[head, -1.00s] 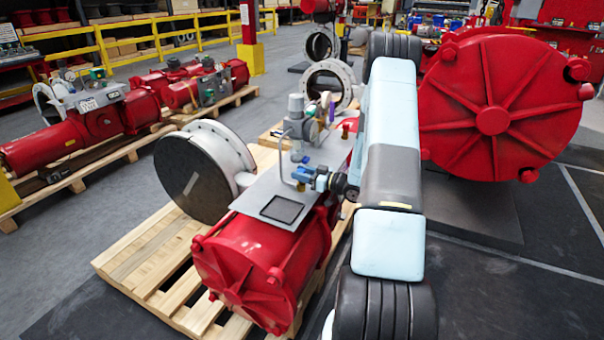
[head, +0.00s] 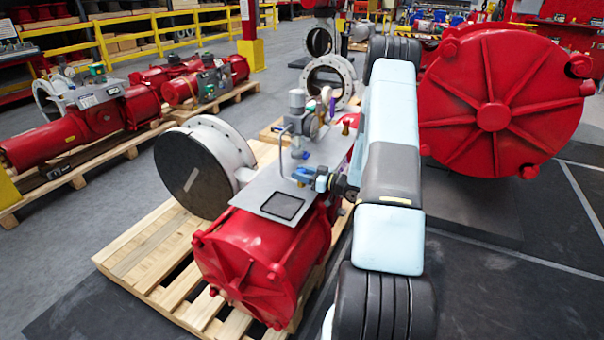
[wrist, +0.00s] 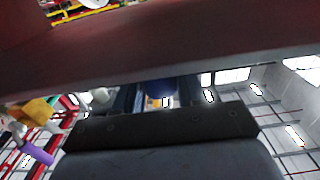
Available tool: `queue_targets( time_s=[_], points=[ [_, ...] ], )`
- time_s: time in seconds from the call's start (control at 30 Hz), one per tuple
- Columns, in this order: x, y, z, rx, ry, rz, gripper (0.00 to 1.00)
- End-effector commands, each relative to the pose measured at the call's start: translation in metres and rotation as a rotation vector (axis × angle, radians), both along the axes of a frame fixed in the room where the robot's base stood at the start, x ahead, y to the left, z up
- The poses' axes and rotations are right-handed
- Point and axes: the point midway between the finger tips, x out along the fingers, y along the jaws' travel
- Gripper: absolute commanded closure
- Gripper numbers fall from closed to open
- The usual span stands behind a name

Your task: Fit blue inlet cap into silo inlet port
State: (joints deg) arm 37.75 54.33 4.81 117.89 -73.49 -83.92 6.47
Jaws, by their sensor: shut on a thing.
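My gripper (head: 340,185) reaches left from my arm to the grey panel on top of the red actuator (head: 262,262). In the wrist view the gripper (wrist: 160,97) is shut on a blue rounded piece (wrist: 160,86), apparently the blue inlet cap, mostly hidden between the dark fingers. In the head view blue fittings (head: 303,174) show just left of the gripper; I cannot tell cap from fitting there. The silo inlet port cannot be made out. In the wrist view a dark red surface (wrist: 110,50) lies close above the fingers.
The grey panel (head: 262,186) carries an upright grey regulator (head: 297,112), a thin bent pipe and a brass fitting (head: 349,121). A round valve body (head: 190,172) stands left on the wooden pallet (head: 135,255). A large red ribbed cover (head: 495,110) stands right of my arm.

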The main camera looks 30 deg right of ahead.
Motion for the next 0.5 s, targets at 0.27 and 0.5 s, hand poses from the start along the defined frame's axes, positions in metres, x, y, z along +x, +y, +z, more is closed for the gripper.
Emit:
queue_targets(
  time_s=[0.27,0.5],
  points=[
    [0.0000,-0.0001,-0.0056,0.000,0.000,0.000,0.90],
    [0.0000,0.0000,-0.0065,0.000,0.000,0.000,0.44]
  ],
)
